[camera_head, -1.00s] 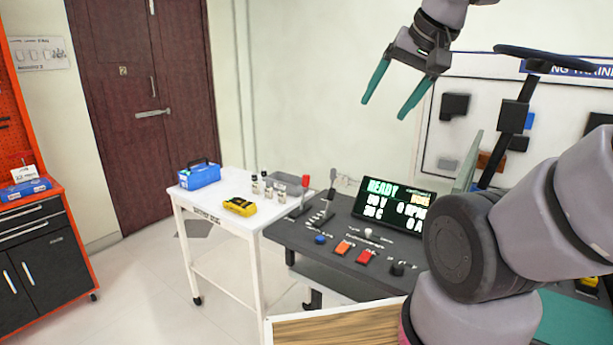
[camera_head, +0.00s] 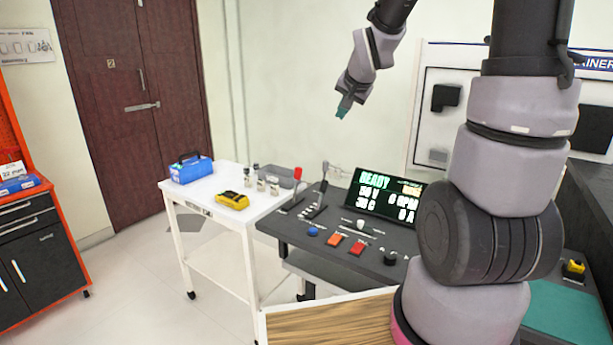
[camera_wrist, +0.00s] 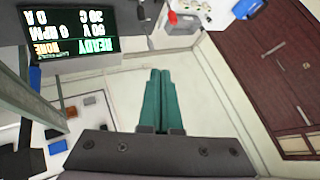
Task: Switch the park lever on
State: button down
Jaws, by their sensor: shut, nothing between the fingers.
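The dark control console (camera_head: 290,225) carries two upright levers at its back left. One is a red-tipped lever (camera_head: 296,187); the other is a grey-tipped lever (camera_head: 319,192) just right of it. Their labels are too small to read, so I cannot tell which is the park lever. In the wrist view the red tip (camera_wrist: 172,18) shows upside down near the top. My gripper (camera_head: 342,112) is in the air above the console, its teal fingers pointing down. In the wrist view its fingers (camera_wrist: 160,85) are together and empty, apart from both levers.
A lit display (camera_head: 385,196) reading READY stands right of the levers. The console front has a blue button (camera_head: 313,231), an orange switch (camera_head: 335,239), a red switch (camera_head: 357,248) and a black knob (camera_head: 390,258). A white cart (camera_head: 190,200) stands left, with a blue box (camera_head: 191,168) and yellow device (camera_head: 232,200).

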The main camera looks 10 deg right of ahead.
jog(key=w+a+f+m+t, duration=0.1)
jog(key=w+f+m, duration=0.3)
jog(key=f, duration=0.5)
jog(key=w+a+f+m+t+y, duration=0.1)
jog(key=w+f+m+t, duration=0.2)
jog(key=w+f, duration=0.4)
jog(key=w+a+f+m+t+y, duration=0.1)
jog(key=w+f+m, duration=0.3)
jog(key=f, duration=0.8)
jog(key=shift+w+m+t, duration=0.3)
jog(key=shift+w+t, duration=0.5)
jog(key=shift+w, duration=0.15)
jog(key=shift+w, duration=0.1)
jog(key=x, duration=0.9)
jog(key=shift+w, duration=0.4)
jog(key=shift+a, duration=0.1)
